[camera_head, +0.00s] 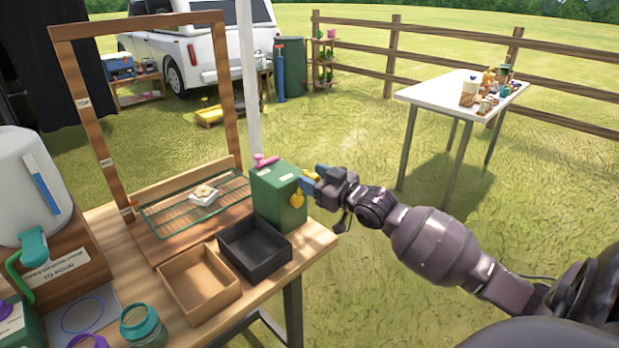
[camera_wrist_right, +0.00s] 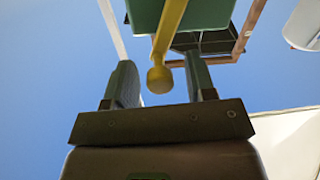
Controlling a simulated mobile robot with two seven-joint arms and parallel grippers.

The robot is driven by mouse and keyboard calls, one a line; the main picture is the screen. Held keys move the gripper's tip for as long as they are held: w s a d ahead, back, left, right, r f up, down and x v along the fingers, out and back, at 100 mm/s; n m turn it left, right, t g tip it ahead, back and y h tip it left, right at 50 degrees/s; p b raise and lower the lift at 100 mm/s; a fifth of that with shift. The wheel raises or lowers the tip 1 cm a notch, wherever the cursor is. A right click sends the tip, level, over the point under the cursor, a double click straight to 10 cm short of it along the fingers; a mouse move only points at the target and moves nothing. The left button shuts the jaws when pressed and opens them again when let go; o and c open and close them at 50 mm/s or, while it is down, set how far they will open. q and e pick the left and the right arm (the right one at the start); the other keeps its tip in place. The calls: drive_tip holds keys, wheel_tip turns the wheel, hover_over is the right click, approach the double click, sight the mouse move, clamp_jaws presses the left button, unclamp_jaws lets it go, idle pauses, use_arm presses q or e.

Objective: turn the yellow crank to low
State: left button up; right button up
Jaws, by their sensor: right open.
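The green box (camera_head: 278,196) stands at the right end of the wooden bench, with the yellow crank (camera_head: 297,199) on its right side. My right gripper (camera_head: 314,181) is at that side, close to the crank. In the right wrist view, the yellow crank (camera_wrist_right: 170,30) reaches down from the green box (camera_wrist_right: 205,14), and its round knob (camera_wrist_right: 159,80) lies between the two open fingers of my right gripper (camera_wrist_right: 160,72). I cannot tell whether a finger touches it. A wooden frame (camera_head: 95,130) with small labels on its left post stands beside the box. My left gripper is out of view.
A pink handle (camera_head: 265,160) sits on the green box. A black tray (camera_head: 255,250) and a wooden tray (camera_head: 200,283) stand in front. A wire rack (camera_head: 170,217) lies low at the frame. A white table (camera_head: 440,96) stands on the grass; open grass lies right of the bench.

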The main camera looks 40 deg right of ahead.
drive_tip(key=shift+w+a, duration=0.1)
drive_tip(key=shift+w, duration=0.6)
clamp_jaws()
